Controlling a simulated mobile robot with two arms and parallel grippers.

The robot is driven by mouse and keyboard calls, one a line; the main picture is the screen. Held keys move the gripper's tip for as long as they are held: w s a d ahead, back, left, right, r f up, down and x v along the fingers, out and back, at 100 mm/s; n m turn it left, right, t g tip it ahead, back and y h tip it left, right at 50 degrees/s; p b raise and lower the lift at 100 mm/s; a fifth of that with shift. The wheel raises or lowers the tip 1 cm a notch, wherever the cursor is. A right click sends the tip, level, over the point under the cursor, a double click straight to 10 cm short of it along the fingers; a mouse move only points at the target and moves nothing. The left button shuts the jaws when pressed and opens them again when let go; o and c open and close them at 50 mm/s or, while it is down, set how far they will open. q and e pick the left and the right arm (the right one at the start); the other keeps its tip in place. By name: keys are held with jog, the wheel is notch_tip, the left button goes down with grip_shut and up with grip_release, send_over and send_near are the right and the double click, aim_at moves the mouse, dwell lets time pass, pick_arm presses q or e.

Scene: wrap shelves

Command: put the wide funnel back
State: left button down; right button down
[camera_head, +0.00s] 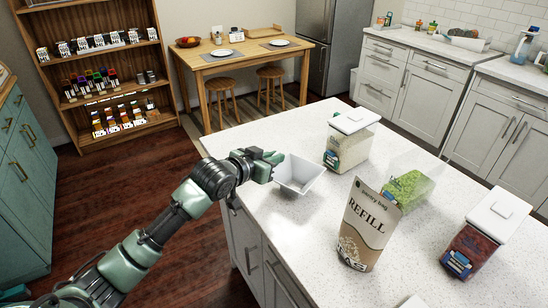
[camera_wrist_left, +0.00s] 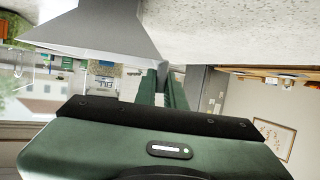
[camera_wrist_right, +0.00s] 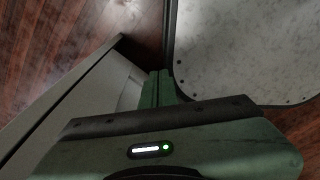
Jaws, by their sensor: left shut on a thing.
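The wide funnel (camera_head: 299,174) is a white, square-mouthed funnel over the near left edge of the white counter, with its wide mouth up. My left gripper (camera_head: 277,158) is shut on the funnel's left rim. In the left wrist view the funnel (camera_wrist_left: 100,28) is a grey flared shape beside the closed fingers (camera_wrist_left: 160,86), its narrow end toward the counter. I cannot tell whether it touches the counter. My right gripper (camera_wrist_right: 160,86) shows only in the right wrist view, shut with nothing visible between its fingers, beside a cabinet and above the floor.
On the counter (camera_head: 300,225) stand a refill bag (camera_head: 366,225), a lidded grain container (camera_head: 347,145), a clear container with green contents (camera_head: 408,188) and a lidded container with dark red contents (camera_head: 478,245). The counter's front left is bare. A stocked shelf (camera_head: 160,70) stands behind.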

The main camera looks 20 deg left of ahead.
pick_arm(q)
jog(key=c, duration=1.5)
grip_release()
jog(key=shift+f, duration=0.1)
jog(key=b+v, duration=0.1)
jog(key=v, duration=1.1)
